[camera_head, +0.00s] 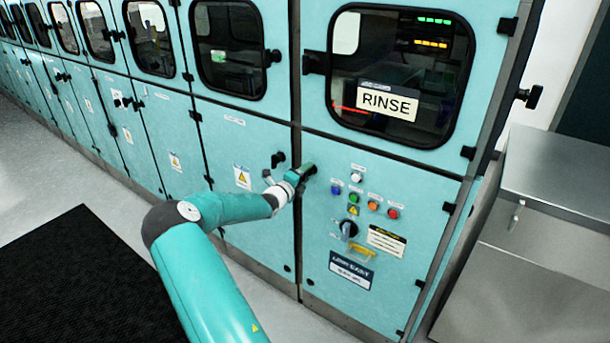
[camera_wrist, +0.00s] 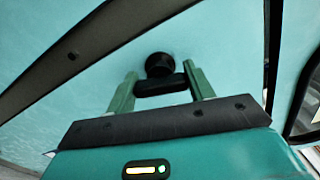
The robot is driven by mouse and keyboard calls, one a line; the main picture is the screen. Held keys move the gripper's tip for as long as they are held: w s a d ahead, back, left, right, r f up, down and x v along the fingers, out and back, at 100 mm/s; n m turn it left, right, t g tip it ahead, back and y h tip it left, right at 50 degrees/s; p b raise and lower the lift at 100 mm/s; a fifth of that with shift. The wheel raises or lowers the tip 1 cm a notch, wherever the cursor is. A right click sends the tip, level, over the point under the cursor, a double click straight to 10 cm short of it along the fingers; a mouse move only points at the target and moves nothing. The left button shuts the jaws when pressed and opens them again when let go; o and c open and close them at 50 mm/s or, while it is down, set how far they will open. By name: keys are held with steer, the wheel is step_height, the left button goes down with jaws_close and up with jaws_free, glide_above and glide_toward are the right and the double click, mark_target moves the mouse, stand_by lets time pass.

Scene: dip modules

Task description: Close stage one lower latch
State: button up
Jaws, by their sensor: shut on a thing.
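The latch is a black round knob with a short bar. It shows in the wrist view (camera_wrist: 159,64), with the bar (camera_wrist: 162,86) between the two green fingers of my gripper (camera_wrist: 163,78). My gripper is shut on this bar. In the head view my gripper (camera_head: 301,173) is at the left edge of the lower teal panel under the RINSE window, and a bit of the black latch (camera_head: 310,169) shows past the fingers. The fingers hide most of the latch there, so its turn against the frame is hard to tell.
A similar black latch (camera_head: 278,159) sits on the neighbouring panel to the left. Buttons and a rotary switch (camera_head: 348,229) are to the right of my gripper. A metal cabinet (camera_head: 560,180) stands at the right. A black mat (camera_head: 75,280) lies on the open floor.

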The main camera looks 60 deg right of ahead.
steer(key=shift+n, duration=1.4)
steer(key=o, duration=1)
steer(key=a, duration=0.4)
steer(key=w+a, duration=0.1)
steer(key=a, duration=0.4)
steer(key=w+a, duration=0.1)
steer(key=a, duration=0.3)
steer(key=shift+a, duration=0.3)
